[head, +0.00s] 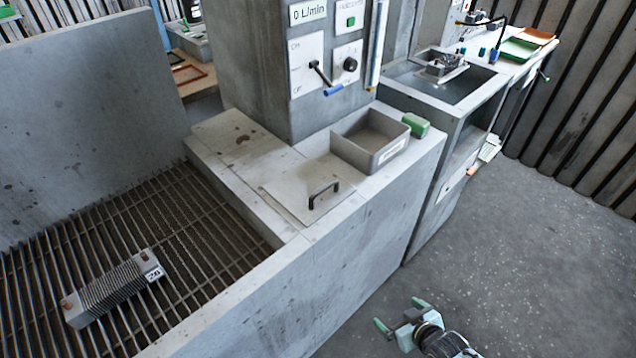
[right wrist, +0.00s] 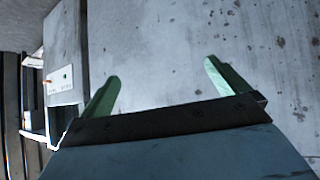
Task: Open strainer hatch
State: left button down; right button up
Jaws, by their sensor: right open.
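The strainer hatch (head: 290,199) is a flat square lid set in the light concrete ledge, and it lies closed. Its black bar handle (head: 323,194) stands up near the lid's right side. My right gripper (head: 400,312) is open and empty, low at the bottom of the head view, in front of the ledge's front wall and apart from the hatch. The hatch is not seen in that view. My left gripper is not in view.
A grey open box (head: 370,140) and a green block (head: 416,125) stand on the ledge behind the hatch. A panel with a blue-tipped lever (head: 333,89) rises above it. A finned part (head: 112,288) lies on the grate (head: 190,255) at left. Floor at right is free.

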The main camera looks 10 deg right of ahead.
jog(key=w+a+r+n+t+y, duration=0.1)
jog(key=w+a+r+t+y, duration=0.1)
jog(key=w+r, duration=0.4)
jog(key=w+a+r+n+t+y, duration=0.15)
jog(key=w+r, duration=0.25)
jog(key=r, duration=0.5)
jog(key=n+t+y+b, duration=0.1)
jog(key=t+y+b, duration=0.1)
jog(key=y, duration=0.3)
send_near(326, 189)
jog(key=b+x, duration=0.1)
jog(key=x, duration=1)
jog(key=shift+w, duration=0.15)
jog(key=shift+w+a, duration=0.35)
jog(key=shift+w, duration=0.05)
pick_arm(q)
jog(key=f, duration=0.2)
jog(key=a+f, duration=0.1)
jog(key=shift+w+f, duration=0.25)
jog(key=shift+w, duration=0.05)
pick_arm(e)
jog(key=shift+h, duration=0.25)
